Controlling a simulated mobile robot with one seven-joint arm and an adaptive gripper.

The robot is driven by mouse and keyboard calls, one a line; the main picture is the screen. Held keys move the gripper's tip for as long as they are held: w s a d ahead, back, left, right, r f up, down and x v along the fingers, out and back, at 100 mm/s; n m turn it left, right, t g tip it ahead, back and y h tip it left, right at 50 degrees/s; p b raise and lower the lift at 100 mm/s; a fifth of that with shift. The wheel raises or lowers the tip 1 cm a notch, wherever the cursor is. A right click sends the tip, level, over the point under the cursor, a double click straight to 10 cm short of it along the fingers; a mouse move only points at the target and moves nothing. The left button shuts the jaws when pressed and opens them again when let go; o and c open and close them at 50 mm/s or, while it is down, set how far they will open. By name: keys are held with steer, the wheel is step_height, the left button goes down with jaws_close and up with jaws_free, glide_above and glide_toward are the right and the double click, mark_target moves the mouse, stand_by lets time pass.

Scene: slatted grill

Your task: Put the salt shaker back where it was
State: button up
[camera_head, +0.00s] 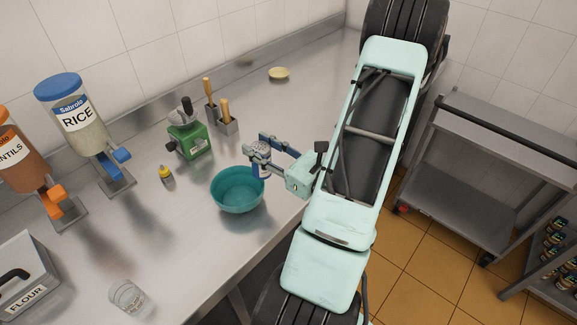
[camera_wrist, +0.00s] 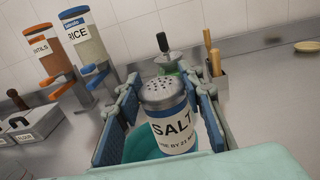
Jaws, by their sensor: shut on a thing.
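The salt shaker (camera_wrist: 172,125) has a perforated metal top and a white label reading SALT. It stands nearly upright between the blue fingers of my gripper (camera_wrist: 165,105) in the wrist view. In the head view my gripper (camera_head: 268,158) is shut on the salt shaker (camera_head: 261,155), whose speckled top shows between the fingers. The shaker is held beside and just above the far right rim of the teal bowl (camera_head: 237,205). The bowl also shows behind the shaker in the wrist view (camera_wrist: 143,147).
RICE (camera_head: 82,125) and lentil (camera_head: 18,160) dispensers stand left. A FLOUR box (camera_head: 25,275) and glass (camera_head: 128,297) are at the front left.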

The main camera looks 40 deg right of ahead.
steer(key=s+d+r+m+h, duration=0.1)
steer(key=s+d+m+h, duration=0.2)
steer(key=s+d+h, duration=0.15)
steer(key=w+d+f+b, duration=0.7)
steer(key=w+d+f, duration=0.2)
steer(key=f, duration=0.3)
steer(key=shift+w+d+f+h, duration=0.2)
steer(key=shift+d+f+h, duration=0.15)
steer(key=shift+d, duration=0.2)
